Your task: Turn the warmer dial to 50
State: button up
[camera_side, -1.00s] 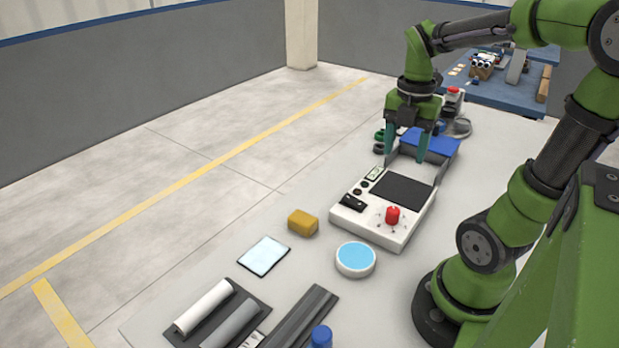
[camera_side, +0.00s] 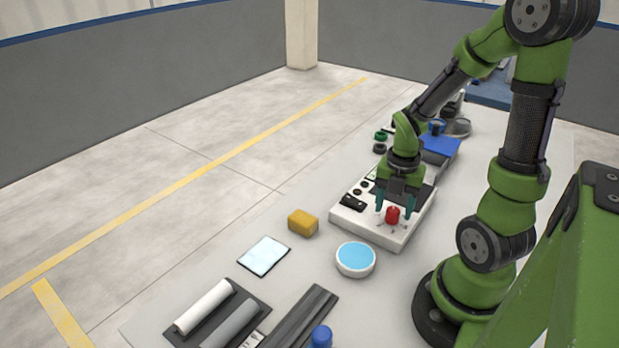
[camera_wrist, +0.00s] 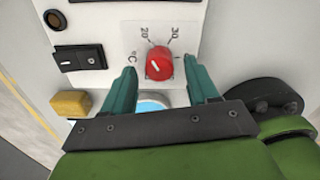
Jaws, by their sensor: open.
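The warmer (camera_side: 370,230) is a white box with a red dial (camera_side: 392,215) on its front part. In the wrist view the red dial (camera_wrist: 159,63) has a white pointer mark, with the numbers 20 and 30 and a °C sign readable around it; no 50 shows. My gripper (camera_side: 394,205) is open, its teal fingers on either side of the dial in the side view. In the wrist view my gripper (camera_wrist: 162,78) has a finger to the left and right of the dial, with gaps between. I cannot tell the fingers' exact height against the dial.
A black switch (camera_wrist: 80,58) sits left of the dial. On the table are a yellow block (camera_side: 303,222), a round blue-topped dish (camera_side: 356,259), a flat pale pad (camera_side: 264,256) and pipes on a dark holder (camera_side: 262,306). A blue block (camera_side: 440,147) stands behind the warmer.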

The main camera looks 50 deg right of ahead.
jog(key=shift+f, duration=0.95)
jog(key=c, duration=1)
